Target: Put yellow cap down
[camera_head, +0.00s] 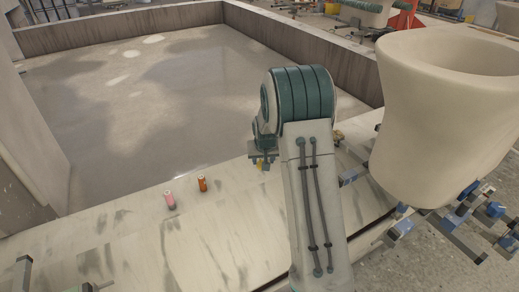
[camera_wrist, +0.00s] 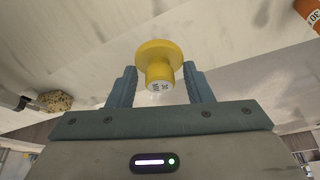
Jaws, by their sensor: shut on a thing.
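The yellow cap (camera_wrist: 159,56) is between the two fingers of my gripper (camera_wrist: 159,88) in the wrist view. It has a wide round flange and a narrower stem with a small white label. My gripper is shut on its stem. In the head view the cap (camera_head: 261,165) shows only as a small yellow patch below my gripper (camera_head: 262,161), above or near the pale ledge (camera_head: 225,235). My arm hides part of this area. I cannot tell whether the cap touches the surface.
An orange container (camera_head: 202,184) and a pink one (camera_head: 169,200) stand on the ledge, left of my gripper. A large cream ceramic vessel (camera_head: 440,120) stands at the right. A brownish sponge-like lump (camera_wrist: 55,101) shows in the wrist view.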

